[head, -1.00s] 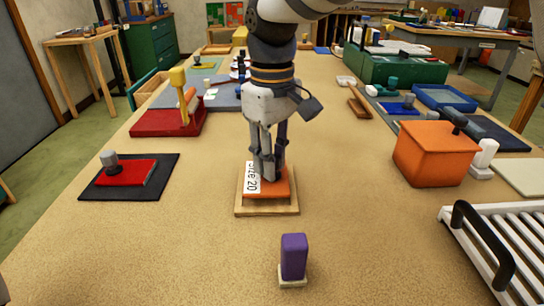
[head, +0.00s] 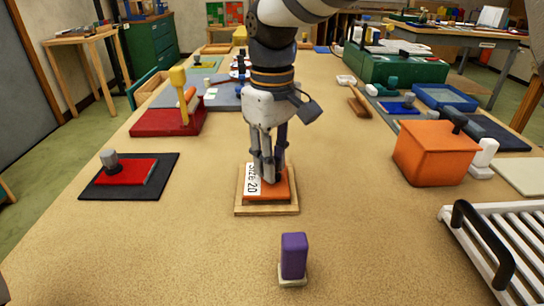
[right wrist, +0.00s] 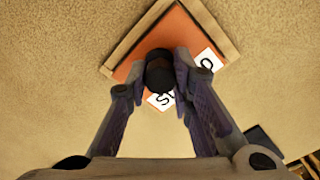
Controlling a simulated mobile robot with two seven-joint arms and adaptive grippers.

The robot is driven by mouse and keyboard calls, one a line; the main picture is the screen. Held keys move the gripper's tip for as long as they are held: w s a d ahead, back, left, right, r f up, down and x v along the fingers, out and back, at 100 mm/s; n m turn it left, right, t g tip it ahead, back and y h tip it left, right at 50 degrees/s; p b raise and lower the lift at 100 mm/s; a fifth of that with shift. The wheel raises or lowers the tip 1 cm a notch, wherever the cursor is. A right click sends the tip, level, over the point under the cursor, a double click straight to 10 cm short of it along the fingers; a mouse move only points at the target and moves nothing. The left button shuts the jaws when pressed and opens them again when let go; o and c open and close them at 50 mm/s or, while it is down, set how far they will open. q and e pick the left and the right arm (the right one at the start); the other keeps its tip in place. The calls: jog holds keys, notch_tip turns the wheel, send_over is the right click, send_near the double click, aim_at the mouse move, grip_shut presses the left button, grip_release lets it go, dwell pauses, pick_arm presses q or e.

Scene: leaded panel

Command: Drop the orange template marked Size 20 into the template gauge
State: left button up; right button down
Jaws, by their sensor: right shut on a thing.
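The orange template (head: 283,187) with a white "Size 20" label lies level at the wooden template gauge (head: 266,210), in the middle of the table. In the right wrist view the gauge's pale rim (right wrist: 137,37) shows around the orange plate (right wrist: 178,34). The plate looks down within the rim, but I cannot tell whether it sits fully flat. My right gripper (head: 268,174) is directly above, shut on the template's dark round knob (right wrist: 160,73). The fingers hide part of the plate and label. My left gripper is not in view.
A purple block (head: 293,257) stands in front of the gauge. A red plate on a black mat (head: 105,193) lies left, with a red base (head: 160,123) behind it. An orange box (head: 432,155) and a white rack (head: 490,215) stand right.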

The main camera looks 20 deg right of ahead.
jog(key=shift+f, duration=0.65)
jog(key=c, duration=1.3)
grip_release()
notch_tip(320, 180, up, 12)
